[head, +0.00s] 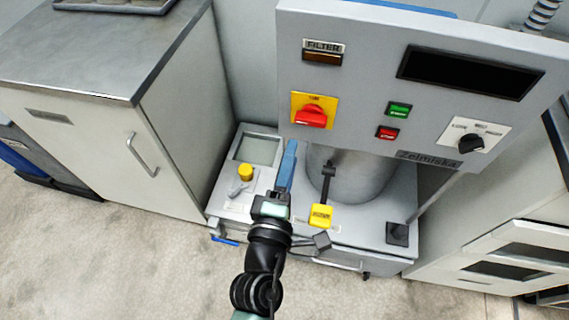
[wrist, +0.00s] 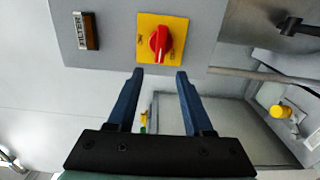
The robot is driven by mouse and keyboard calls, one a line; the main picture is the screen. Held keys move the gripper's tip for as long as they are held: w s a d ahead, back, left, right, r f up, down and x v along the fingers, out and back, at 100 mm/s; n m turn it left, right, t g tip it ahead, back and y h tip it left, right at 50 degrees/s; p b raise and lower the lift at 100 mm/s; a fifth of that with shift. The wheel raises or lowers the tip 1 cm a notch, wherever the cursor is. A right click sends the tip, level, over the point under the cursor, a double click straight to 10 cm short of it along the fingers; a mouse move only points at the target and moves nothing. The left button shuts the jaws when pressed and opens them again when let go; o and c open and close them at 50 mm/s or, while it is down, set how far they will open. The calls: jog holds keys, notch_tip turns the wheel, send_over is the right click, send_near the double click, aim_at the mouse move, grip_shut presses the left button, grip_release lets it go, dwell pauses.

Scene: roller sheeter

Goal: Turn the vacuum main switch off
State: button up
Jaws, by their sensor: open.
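A red rotary switch (head: 310,116) sits on a square yellow plate on the left of the grey control panel (head: 370,110). In the head view its handle lies roughly across the plate. In the wrist view the switch (wrist: 160,43) is just beyond my fingertips, centred between them, with its handle running roughly up and down the picture. The lettering on the plate is too small to read surely. My gripper (head: 290,147) has blue fingers and is below and left of the switch in the head view. In the wrist view my gripper (wrist: 160,72) is open and empty, apart from the switch.
The panel also bears a FILTER lamp (head: 323,53), a dark display (head: 468,73), green (head: 399,110) and red (head: 387,133) buttons and a black selector (head: 470,144). Below stands a machine with a yellow knob (head: 245,172). A cabinet (head: 100,140) stands left.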

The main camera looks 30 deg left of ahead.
jog(key=shift+b+v, duration=0.4)
jog(key=shift+v, duration=1.95)
jog(key=w+d+r+m+t+h, duration=0.2)
jog(key=w+d+r+m, duration=0.15)
jog(key=r, duration=0.55)
jog(key=w+d+r+m+t+h, duration=0.1)
jog(key=w+d+r+m+t, duration=0.15)
jog(key=r+m, duration=0.4)
jog(key=w+d+r+m+t+h, duration=0.1)
jog(key=w+d+r+m+h, duration=0.2)
jog(key=r, duration=0.7)
jog(key=s+d+r+m+t+p, duration=0.1)
jog(key=r+p, duration=0.3)
jog(key=r, duration=0.8)
jog(key=s+d+r+m+t+p, duration=0.2)
jog(key=s+r+m+p, duration=0.2)
jog(key=r, duration=0.9)
jog(key=s+d+r+m+t+y+p, duration=0.1)
jog(key=r+p, duration=0.4)
jog(key=r, duration=0.7)
jog(key=shift+s+d+r+m, duration=0.4)
jog(key=shift+s+d+m, duration=0.2)
jog(key=shift+s+m, duration=0.45)
jog(key=shift+w+t, duration=0.15)
jog(key=shift+t, duration=0.1)
